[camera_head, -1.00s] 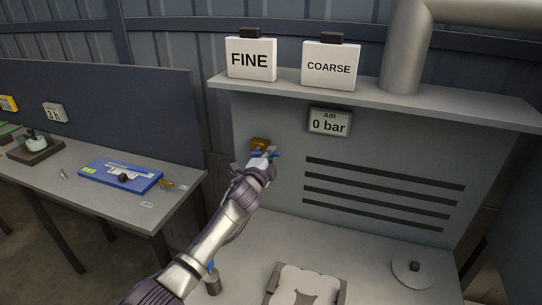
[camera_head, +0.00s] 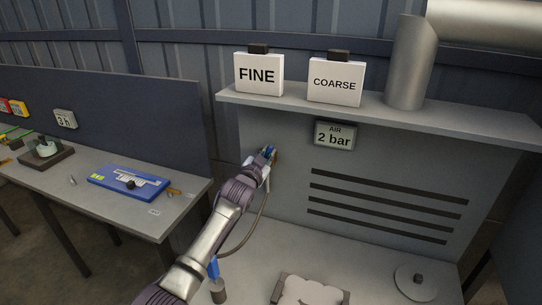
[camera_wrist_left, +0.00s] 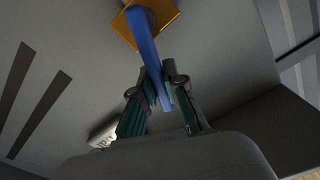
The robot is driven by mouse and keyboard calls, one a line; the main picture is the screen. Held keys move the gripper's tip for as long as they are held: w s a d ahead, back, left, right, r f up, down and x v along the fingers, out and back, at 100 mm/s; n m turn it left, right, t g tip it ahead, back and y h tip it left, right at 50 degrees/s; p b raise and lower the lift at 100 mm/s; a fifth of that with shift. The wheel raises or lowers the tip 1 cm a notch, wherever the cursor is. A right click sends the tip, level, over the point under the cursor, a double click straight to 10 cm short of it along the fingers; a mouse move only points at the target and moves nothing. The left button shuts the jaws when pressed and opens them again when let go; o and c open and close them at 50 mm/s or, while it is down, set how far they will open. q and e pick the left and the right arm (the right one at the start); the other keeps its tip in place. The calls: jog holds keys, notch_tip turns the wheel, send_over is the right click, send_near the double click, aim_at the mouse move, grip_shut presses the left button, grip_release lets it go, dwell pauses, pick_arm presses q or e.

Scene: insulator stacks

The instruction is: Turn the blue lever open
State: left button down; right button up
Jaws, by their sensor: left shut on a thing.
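The blue lever (camera_wrist_left: 147,42) runs out from a brass valve (camera_wrist_left: 173,12) on the grey wall panel in the left wrist view. My left gripper (camera_wrist_left: 163,84) has its two fingers on either side of the lever's free end and is shut on it. In the head view my left gripper (camera_head: 265,162) is at the panel, with a bit of the blue lever (camera_head: 269,150) showing at its tip. The valve is mostly hidden there by the gripper. The air display (camera_head: 334,134) reads 2 bar. My right gripper is not in view.
A shelf (camera_head: 380,106) above the panel carries the FINE (camera_head: 258,74) and COARSE (camera_head: 334,84) signs and a pipe (camera_head: 407,62). A hose (camera_head: 250,230) hangs below my gripper. A blue-handled item (camera_head: 213,267) stands on the bench. A side table (camera_head: 150,210) is at left.

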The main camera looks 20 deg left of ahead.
pick_arm(q)
jog(key=shift+a+n, duration=0.55)
jog(key=shift+n, duration=0.65)
jog(key=shift+a+n, duration=0.55)
jog(key=shift+n, duration=0.65)
jog(key=c, duration=1.2)
grip_release()
jog(key=shift+r, duration=0.15)
jog(key=s, duration=1.2)
jog(key=shift+a, duration=0.25)
